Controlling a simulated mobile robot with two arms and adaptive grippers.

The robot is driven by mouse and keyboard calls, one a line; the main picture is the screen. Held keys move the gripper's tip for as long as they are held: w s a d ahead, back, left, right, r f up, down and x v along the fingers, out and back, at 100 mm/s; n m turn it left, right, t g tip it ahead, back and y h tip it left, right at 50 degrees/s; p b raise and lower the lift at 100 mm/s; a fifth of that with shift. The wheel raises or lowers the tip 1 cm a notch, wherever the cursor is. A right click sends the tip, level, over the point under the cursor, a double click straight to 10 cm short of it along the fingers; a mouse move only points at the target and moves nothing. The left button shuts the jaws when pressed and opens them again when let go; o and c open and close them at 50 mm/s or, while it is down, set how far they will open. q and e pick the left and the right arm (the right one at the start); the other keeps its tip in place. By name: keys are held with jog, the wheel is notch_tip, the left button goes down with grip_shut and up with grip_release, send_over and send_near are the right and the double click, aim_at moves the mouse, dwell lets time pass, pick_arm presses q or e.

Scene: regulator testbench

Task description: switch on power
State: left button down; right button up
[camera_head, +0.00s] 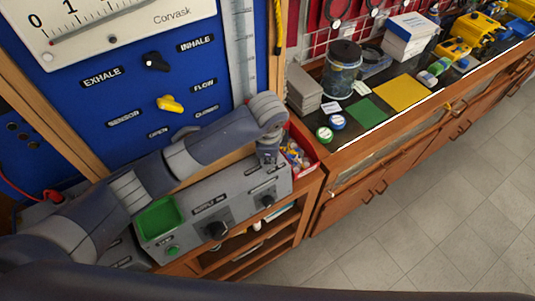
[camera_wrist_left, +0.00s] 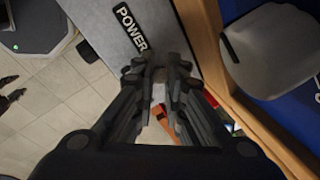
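The grey control console (camera_head: 185,195) lies below the blue panel, with black knobs and a green recess on its sloped face. My left arm reaches across it from the left. My left gripper (camera_head: 268,157) points down at the console's right end; in the left wrist view its two fingers (camera_wrist_left: 158,68) stand close together with a narrow gap between them. A black POWER label (camera_wrist_left: 130,28) is on the grey console surface, just beyond the fingertips. The power switch itself cannot be made out; the fingers may hide it. My right gripper is not in view.
A red bin (camera_head: 312,160) of small items stands close to the right of my left gripper. The blue panel (camera_head: 130,95) with dials and a wooden frame rises behind the arm. A wooden bench (camera_head: 345,155) with boxes, a jar and coloured mats extends right. The tiled floor (camera_head: 430,210) is clear.

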pick_arm(q)
jog(key=shift+r, duration=0.1)
jog(key=shift+w+d+g+y, duration=0.15)
jog(key=shift+d+g+y, duration=0.05)
jog(key=shift+g+y, duration=0.1)
jog(key=shift+w+d+r+g+y, duration=0.1)
jog(key=shift+w+d+g+y, duration=0.2)
jog(key=shift+y, duration=0.5)
jog(key=shift+d+g+y, duration=0.2)
jog(key=shift+g+y, duration=0.3)
jog(key=shift+w+d+m+g+y+b, duration=0.3)
jog(key=shift+g+y+b, duration=0.3)
jog(key=shift+b, duration=0.6)
jog(key=shift+w+d+g+y+b, duration=0.1)
jog(key=shift+g+y+b, duration=0.2)
jog(key=shift+y+b, duration=0.5)
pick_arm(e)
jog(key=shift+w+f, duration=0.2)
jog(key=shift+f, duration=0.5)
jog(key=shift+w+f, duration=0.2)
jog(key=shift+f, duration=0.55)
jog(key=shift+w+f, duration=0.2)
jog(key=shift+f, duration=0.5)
